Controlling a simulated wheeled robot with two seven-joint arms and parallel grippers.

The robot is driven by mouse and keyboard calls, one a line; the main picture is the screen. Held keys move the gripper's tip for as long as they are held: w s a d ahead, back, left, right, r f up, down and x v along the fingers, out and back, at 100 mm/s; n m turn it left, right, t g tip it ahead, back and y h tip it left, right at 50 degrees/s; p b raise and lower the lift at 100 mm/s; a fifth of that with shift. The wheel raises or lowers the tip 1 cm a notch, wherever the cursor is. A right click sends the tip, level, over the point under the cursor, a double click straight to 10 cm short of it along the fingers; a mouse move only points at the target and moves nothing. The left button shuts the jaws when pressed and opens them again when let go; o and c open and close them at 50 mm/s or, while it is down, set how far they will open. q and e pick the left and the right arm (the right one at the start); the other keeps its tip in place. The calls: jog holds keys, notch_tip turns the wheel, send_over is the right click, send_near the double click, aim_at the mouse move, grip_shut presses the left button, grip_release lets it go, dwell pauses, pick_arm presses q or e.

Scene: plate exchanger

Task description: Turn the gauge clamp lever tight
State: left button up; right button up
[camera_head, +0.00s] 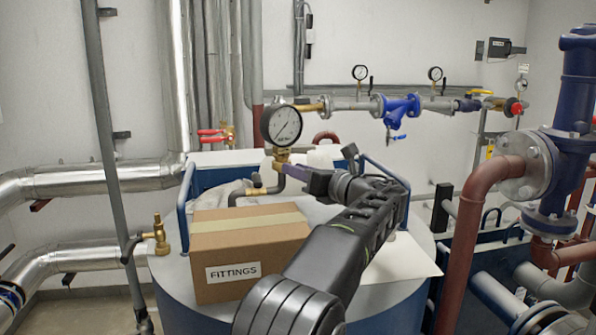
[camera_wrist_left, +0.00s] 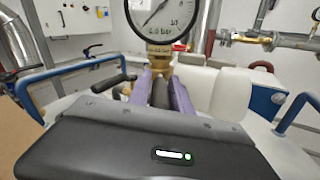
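The pressure gauge (camera_head: 281,126) has a white dial and dark rim and stands upright on a brass fitting (camera_head: 281,155). In the left wrist view the gauge (camera_wrist_left: 160,15) is cut off by the top edge, above its brass fitting (camera_wrist_left: 159,62). My left gripper (camera_head: 280,172) is just below the gauge. In the left wrist view, the purple fingers of my left gripper (camera_wrist_left: 161,88) stand on both sides of a dark lever (camera_wrist_left: 160,95) just in front of the fitting and appear closed on it. The lever's far end is hidden. My right gripper is not in view.
A cardboard box marked FITTINGS (camera_head: 246,254) stands on the round blue tank (camera_head: 180,283), left of my arm. A brass valve with a dark handle (camera_head: 256,190) is close by the gripper. Blue rails (camera_head: 185,209) flank the tank top. Red-brown pipework (camera_head: 466,235) stands at right.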

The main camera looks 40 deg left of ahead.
pick_arm(q)
grip_shut()
dwell(1.0)
